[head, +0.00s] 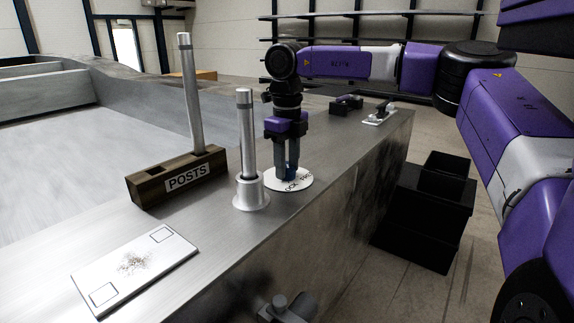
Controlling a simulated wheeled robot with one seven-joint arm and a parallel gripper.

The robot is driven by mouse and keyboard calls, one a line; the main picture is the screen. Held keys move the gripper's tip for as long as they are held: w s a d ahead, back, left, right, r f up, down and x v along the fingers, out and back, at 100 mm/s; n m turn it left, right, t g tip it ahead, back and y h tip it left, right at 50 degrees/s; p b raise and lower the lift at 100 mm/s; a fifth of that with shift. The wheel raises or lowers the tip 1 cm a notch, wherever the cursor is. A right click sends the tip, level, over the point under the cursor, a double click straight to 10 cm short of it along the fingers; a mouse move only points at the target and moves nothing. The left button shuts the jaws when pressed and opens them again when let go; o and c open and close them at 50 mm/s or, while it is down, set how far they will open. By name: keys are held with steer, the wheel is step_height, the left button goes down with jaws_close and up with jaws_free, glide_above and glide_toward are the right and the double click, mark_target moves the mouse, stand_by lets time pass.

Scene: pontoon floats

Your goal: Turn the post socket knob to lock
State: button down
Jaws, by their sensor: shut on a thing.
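The post socket (250,192) is a grey metal collar on the metal bench top, with a grey post (246,130) standing upright in it. Just right of it is a white round dial plate (303,183) with black lettering, partly covered by my gripper, so its words are only partly legible.
A dark wooden block marked POSTS (177,177) holds a leaning post (190,95). A white marked plate (134,263) lies at the bench's near left. Small dark items (346,104) sit farther back. Black bins (425,205) stand on the floor at right.

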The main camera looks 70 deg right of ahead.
mark_target(288, 164)
steer(key=c, duration=0.9)
jaws_free()
steer(key=shift+r, duration=0.1)
step_height(288, 164, up, 8)
steer(key=p, duration=0.5)
steer(key=shift+p, duration=0.35)
steer(key=shift+s+f, duration=0.1)
steer(key=shift+f, duration=0.1)
